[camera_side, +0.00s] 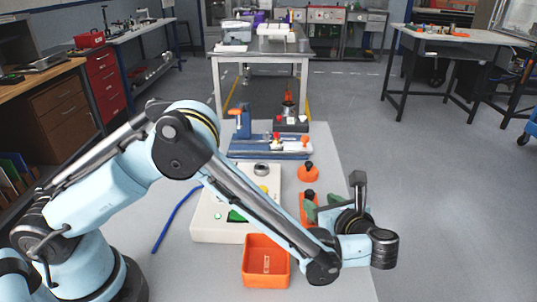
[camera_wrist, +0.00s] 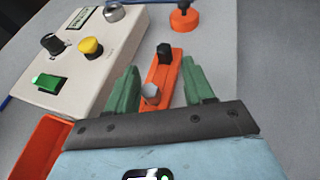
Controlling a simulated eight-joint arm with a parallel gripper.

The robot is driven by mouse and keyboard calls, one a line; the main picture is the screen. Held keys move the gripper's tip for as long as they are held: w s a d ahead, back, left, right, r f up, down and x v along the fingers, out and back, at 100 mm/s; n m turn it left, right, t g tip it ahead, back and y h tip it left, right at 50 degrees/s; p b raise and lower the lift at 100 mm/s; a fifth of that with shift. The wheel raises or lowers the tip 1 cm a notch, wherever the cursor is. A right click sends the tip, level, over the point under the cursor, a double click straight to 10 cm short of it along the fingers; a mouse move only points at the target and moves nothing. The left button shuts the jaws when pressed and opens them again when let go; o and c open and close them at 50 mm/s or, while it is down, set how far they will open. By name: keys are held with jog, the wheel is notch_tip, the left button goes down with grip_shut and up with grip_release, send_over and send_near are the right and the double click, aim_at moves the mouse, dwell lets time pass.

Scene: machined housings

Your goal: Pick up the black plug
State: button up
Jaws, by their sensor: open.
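A black plug (camera_wrist: 164,52) stands upright at the far end of a narrow orange holder (camera_wrist: 161,72). A grey cylindrical piece (camera_wrist: 150,93) is at the near end of the holder. My gripper (camera_wrist: 159,67) is open, with its green fingers on either side of the holder and nothing between them held. In the side view my gripper (camera_side: 322,205) is just right of the black plug (camera_side: 309,194) and orange holder (camera_side: 304,211), partly hiding the holder. Another black-topped piece on a round orange base (camera_side: 308,172) stands farther back; it also shows in the wrist view (camera_wrist: 183,18).
A pale control box (camera_wrist: 75,60) with a black knob, yellow button and green switch stands to the left. An orange bin (camera_side: 266,262) is in front of it. Blue rails (camera_side: 262,154) lie farther back. The table right of the holder is clear.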

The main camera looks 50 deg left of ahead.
aim_at(311, 193)
jog(key=shift+w+x, duration=0.15)
jog(key=shift+x, duration=1.45)
jog(key=shift+w+x, duration=0.15)
jog(key=shift+x, duration=1.45)
jog(key=shift+d+r, duration=0.1)
grip_shut()
